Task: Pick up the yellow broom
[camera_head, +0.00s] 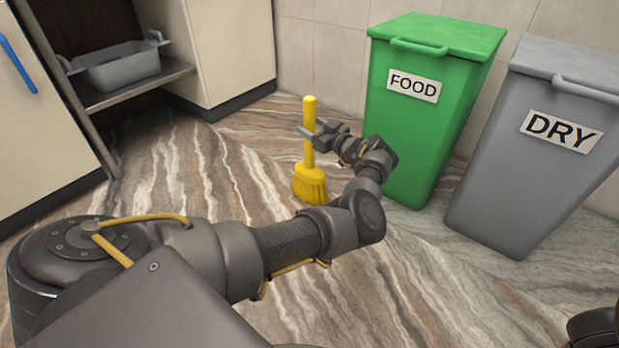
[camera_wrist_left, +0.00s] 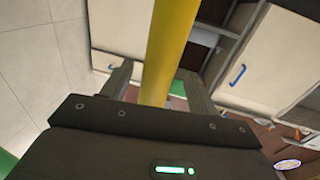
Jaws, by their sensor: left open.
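The yellow broom (camera_head: 309,183) stands upright on the floor, bristles down, in the head view. Its handle also shows in the left wrist view (camera_wrist_left: 168,50), rising between the two fingers. My left gripper (camera_head: 309,132) is open, with its fingers on either side of the handle at about mid-height. My right gripper is not in view.
A green FOOD bin (camera_head: 425,140) stands just right of the broom, and a grey DRY bin (camera_head: 515,185) is farther right. A shelf (camera_head: 140,85) with a grey tub (camera_head: 118,72) and pale cabinets (camera_head: 235,50) are at left. The floor (camera_head: 235,170) around the broom is clear.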

